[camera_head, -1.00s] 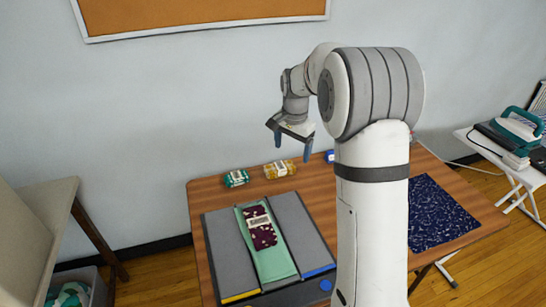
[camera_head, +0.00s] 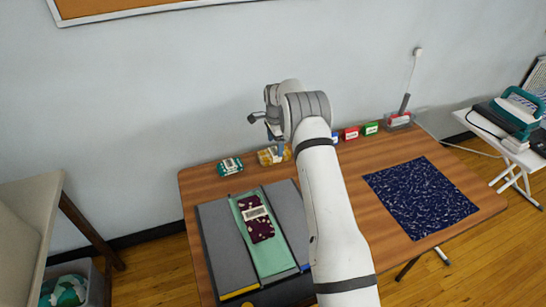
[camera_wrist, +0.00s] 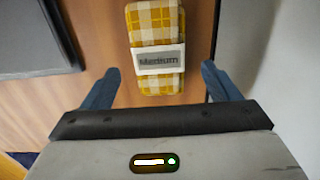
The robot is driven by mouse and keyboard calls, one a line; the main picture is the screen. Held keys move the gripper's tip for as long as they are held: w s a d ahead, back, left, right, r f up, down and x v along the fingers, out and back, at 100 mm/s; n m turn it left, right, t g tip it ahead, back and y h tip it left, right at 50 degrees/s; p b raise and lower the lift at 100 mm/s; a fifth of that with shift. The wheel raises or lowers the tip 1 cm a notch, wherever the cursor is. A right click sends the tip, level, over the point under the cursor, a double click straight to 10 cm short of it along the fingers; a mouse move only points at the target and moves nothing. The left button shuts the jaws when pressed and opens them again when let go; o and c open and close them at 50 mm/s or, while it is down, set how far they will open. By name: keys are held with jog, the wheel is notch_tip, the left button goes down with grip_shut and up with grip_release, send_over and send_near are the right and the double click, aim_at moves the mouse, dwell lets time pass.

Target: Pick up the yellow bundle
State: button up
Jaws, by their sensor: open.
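The yellow bundle (camera_head: 268,157) lies on the wooden table near its back edge, partly hidden by my gripper in the head view. In the wrist view the bundle (camera_wrist: 155,20) is yellow and white checked, with a pale band reading "Medium". My gripper (camera_wrist: 158,80) is open, with one blue finger on each side of the bundle's near part. The gripper also shows in the head view (camera_head: 278,150), low over the bundle. I cannot tell whether the fingers touch it.
A teal bundle (camera_head: 230,166) lies to the left. A grey folding board (camera_head: 222,258) carries green cloth and a dark maroon bundle (camera_head: 256,218). A navy patterned cloth (camera_head: 420,196) lies right. Red (camera_head: 351,133) and green (camera_head: 370,128) blocks stand along the back edge.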

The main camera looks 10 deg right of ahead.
aim_at(274, 151)
jog(key=f, duration=0.2)
jog(key=f+b, duration=0.1)
jog(key=f, duration=0.1)
jog(key=shift+a+f, duration=0.2)
jog(key=shift+f, duration=0.2)
jog(key=shift+s, duration=0.1)
jog(key=shift+r, duration=0.1)
jog(key=c, duration=1.1)
